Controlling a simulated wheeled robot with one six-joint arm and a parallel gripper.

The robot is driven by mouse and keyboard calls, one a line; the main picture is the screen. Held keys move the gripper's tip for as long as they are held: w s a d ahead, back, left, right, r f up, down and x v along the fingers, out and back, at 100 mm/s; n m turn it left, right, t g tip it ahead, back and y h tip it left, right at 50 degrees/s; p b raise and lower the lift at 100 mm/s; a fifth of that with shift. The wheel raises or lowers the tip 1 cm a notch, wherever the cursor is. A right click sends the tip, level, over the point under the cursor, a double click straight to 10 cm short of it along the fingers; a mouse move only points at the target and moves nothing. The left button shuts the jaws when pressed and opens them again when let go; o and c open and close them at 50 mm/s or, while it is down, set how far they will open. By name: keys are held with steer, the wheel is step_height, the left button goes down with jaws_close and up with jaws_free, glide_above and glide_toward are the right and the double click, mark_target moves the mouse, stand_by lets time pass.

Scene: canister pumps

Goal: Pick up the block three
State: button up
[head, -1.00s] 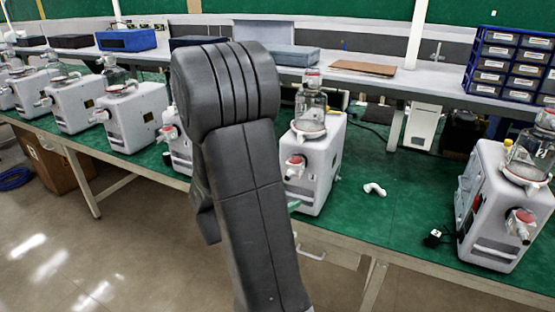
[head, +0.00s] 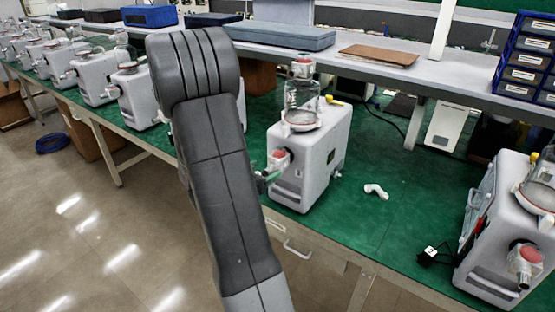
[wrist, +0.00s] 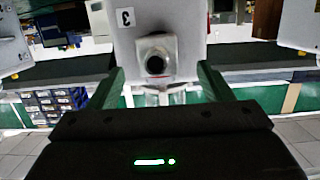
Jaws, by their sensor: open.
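The pump has a glass jar on top and a red-ended spout. My gripper (wrist: 162,84) is open, its green fingers at either side of the spout (wrist: 157,57). In the head view my arm hides most of the gripper; a green finger shows beside the spout.
The green bench (head: 385,225) has free room right of the middle pump, around a small white pipe piece (head: 376,191). A black block with a white label (head: 430,253) sits near the right pump (head: 505,235). More pumps stand left. A shelf (head: 400,75) runs behind.

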mark_target(274, 164)
steer(key=shift+p+x, duration=0.9)
steer(key=shift+x, duration=2.25)
steer(key=shift+s+d, duration=0.1)
steer(key=shift+d, duration=0.05)
steer(key=shift+c, duration=0.2)
steer(key=shift+r, duration=0.1)
steer(key=c, duration=1.3)
